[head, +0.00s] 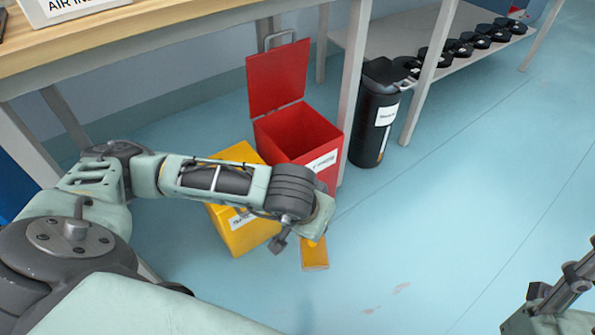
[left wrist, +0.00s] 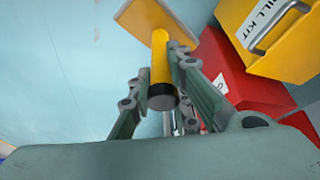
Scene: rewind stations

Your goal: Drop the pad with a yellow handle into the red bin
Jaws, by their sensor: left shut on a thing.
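The pad's flat yellow-orange plate (head: 315,258) shows just below my left gripper (head: 312,236) in the head view, above the blue floor. In the left wrist view, its yellow handle (left wrist: 159,58) with a black end sits between the fingers of my left gripper (left wrist: 163,76), which is shut on it. The plate is at the handle's far end. The red bin (head: 330,177) stands behind my left gripper, its red lid raised; the bin (left wrist: 258,93) also shows at the right in the left wrist view. My right gripper (head: 562,292) is partly in view at lower right; its fingers are unclear.
A yellow spill-kit bin (head: 247,238) stands left of the red bin, partly behind my left arm. A black bin (head: 368,130) stands to its right. A wooden-topped bench (head: 170,22) and a low shelf with several black discs (head: 480,41) are behind. The floor at right is clear.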

